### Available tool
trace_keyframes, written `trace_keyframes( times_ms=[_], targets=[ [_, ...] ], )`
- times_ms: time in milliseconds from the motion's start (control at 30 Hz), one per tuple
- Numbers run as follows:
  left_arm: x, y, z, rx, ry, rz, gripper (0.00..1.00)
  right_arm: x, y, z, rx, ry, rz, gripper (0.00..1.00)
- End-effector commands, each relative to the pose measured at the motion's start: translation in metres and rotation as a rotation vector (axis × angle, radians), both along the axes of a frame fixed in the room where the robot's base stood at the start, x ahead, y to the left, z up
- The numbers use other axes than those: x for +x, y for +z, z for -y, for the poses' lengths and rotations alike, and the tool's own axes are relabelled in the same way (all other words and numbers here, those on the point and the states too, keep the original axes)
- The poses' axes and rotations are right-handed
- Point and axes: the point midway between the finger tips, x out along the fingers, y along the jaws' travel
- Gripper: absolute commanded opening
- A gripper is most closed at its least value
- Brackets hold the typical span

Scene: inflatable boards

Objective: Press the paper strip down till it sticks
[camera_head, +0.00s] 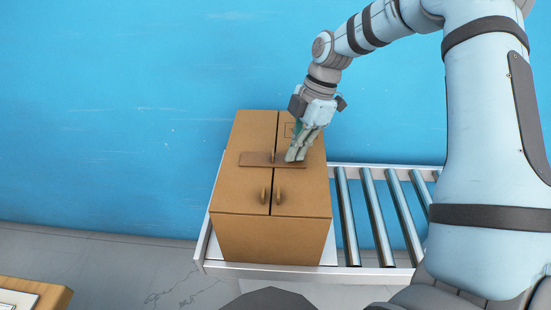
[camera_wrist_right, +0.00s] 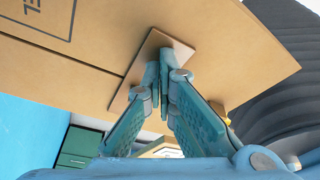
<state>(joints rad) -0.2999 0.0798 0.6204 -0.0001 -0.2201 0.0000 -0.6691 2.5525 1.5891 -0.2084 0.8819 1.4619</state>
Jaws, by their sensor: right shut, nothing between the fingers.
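A brown paper strip (camera_head: 262,159) lies across the seam on top of a closed cardboard box (camera_head: 270,240). My right gripper (camera_head: 293,157) is shut and empty, with its fingertips at the right part of the strip. In the right wrist view the shut fingertips (camera_wrist_right: 164,72) are at the strip (camera_wrist_right: 152,50), in front of part of it; the strip's edges look flat or nearly so, and I cannot tell how firmly it is stuck. My left gripper is not in view.
The box stands on the left end of a roller conveyor (camera_head: 375,215) against a blue wall (camera_head: 110,110). Two small tan tabs (camera_head: 278,192) stand up from the box's top, in front of the strip. A wooden surface (camera_head: 40,292) shows at the lower left.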

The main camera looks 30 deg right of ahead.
Motion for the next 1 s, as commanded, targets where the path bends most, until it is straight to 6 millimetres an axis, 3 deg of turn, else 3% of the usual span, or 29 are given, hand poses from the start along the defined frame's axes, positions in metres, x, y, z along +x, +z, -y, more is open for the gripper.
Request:
trace_keyframes(
  times_ms=[500, 867, 1000],
  targets=[
    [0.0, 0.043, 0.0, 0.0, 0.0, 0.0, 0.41, 0.0, 0.058, 0.0, 0.0, 0.0, 0.0, 0.0],
    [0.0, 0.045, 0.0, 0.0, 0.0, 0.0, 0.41, 0.0, 0.061, 0.0, 0.0, 0.0, 0.0, 0.0],
    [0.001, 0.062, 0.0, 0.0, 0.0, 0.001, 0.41, 0.001, 0.078, -0.001, 0.002, 0.002, 0.002, 0.0]
  ],
)
